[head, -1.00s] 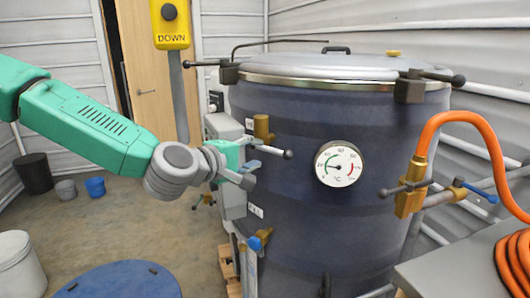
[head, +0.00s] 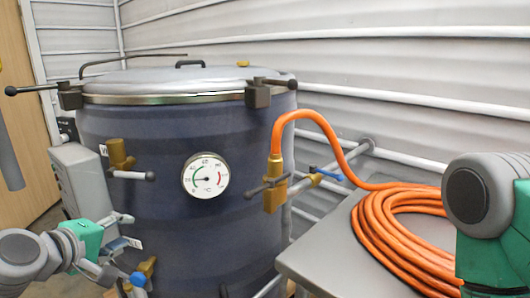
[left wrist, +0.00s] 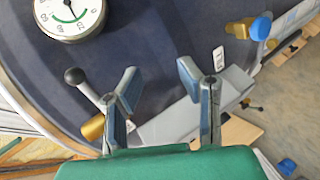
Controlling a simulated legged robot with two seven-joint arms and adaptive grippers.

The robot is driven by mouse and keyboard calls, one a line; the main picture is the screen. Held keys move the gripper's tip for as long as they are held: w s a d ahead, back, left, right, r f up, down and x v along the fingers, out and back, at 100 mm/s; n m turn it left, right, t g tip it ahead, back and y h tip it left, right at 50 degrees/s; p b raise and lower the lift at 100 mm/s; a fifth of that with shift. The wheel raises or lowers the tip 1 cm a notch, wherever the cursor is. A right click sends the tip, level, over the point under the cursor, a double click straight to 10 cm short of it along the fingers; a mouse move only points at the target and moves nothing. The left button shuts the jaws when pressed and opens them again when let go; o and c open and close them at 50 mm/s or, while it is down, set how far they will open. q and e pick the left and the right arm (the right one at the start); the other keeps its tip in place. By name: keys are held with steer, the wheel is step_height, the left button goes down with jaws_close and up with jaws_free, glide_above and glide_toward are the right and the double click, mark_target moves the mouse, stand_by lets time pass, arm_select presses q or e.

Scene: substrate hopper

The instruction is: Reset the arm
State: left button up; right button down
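My left gripper (head: 124,245) is low at the left of the head view, in front of the dark blue vessel (head: 235,130). In the left wrist view its two fingers (left wrist: 159,76) are spread with nothing between them. A brass valve (head: 120,155) with a black-knobbed lever (head: 133,175) is above the gripper on the vessel's side. In the left wrist view the lever (left wrist: 88,90) is beside the left finger; whether they touch is unclear. My right arm (head: 490,215) enters at the right edge; its gripper is out of view.
A grey control box (head: 80,180) is beside the left gripper. A blue-handled valve (head: 138,279) is just below it. The vessel carries a dial gauge (head: 205,175). An orange hose (head: 385,235) is coiled on a grey table (head: 325,250) near my right arm.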

arm_select(q)
steer(key=s+d+f+m+g, duration=0.1)
steer(key=s+f+m+g, duration=0.15)
steer(key=f, duration=0.45)
steer(key=s+d+f+m+g, duration=0.2)
steer(key=s+f, duration=0.2)
steer(key=f, duration=0.2)
steer(key=s+f+m+g+y, duration=0.1)
steer(key=s+f+m+g, duration=0.3)
steer(key=s+f, duration=0.5)
steer(key=s+f+m+g+y, duration=0.1)
steer(key=s+f+m+g, duration=0.2)
steer(key=s+f, duration=0.6)
steer(key=s+m, duration=0.2)
steer(key=s, duration=0.3)
steer(key=shift+s+f+m+g, duration=0.15)
steer(key=shift+f+m+g, duration=0.15)
steer(key=shift+m+g, duration=0.05)
